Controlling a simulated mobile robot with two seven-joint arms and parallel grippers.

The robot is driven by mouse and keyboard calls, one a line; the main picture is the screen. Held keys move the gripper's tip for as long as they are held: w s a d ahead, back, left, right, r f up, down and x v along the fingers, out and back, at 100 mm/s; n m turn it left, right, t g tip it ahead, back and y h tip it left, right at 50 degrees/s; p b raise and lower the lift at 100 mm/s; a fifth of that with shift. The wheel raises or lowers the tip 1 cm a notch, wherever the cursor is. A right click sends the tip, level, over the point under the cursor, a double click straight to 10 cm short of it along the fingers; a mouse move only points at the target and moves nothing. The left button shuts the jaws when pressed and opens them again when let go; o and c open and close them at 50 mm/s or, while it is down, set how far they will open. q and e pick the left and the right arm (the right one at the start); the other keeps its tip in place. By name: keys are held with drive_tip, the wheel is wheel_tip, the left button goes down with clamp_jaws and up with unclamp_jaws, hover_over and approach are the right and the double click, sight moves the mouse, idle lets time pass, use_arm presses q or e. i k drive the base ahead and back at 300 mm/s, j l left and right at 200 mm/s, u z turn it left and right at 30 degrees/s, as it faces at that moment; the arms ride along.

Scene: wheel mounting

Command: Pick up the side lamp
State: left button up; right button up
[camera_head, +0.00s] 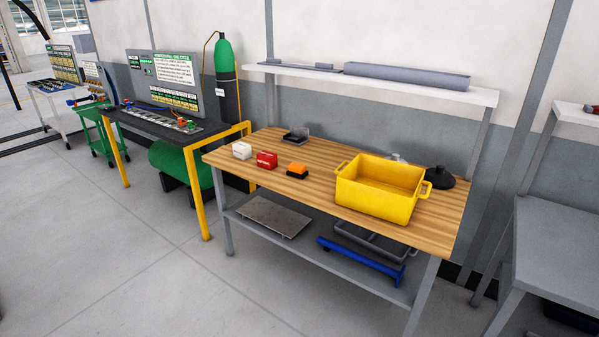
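Three small lamp-like pieces stand in a row on the left part of the wooden workbench (300,185). One is an orange block on a dark base (297,169), one is a red block with some white (266,160), and one is a white block (242,150). The orange one looks most like the side lamp, but I cannot tell for sure at this size. Nothing touches or covers these pieces. Neither of my grippers is in view.
A yellow bin (374,196) stands right of the small pieces. Behind are a small dark tray (296,136) and a black domed object (440,177). The lower shelf holds a grey plate (273,216) and a blue bar (360,264). The floor in front (130,270) is clear.

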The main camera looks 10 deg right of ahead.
sight(295, 170)
drive_tip(key=i+z, duration=0.15)
drive_tip(key=z, duration=0.3)
drive_tip(key=i+j+z, duration=0.1)
drive_tip(key=z, duration=0.35)
drive_tip(key=i+j+z, duration=0.4)
drive_tip(key=i+j, duration=0.35)
drive_tip(key=j, duration=0.05)
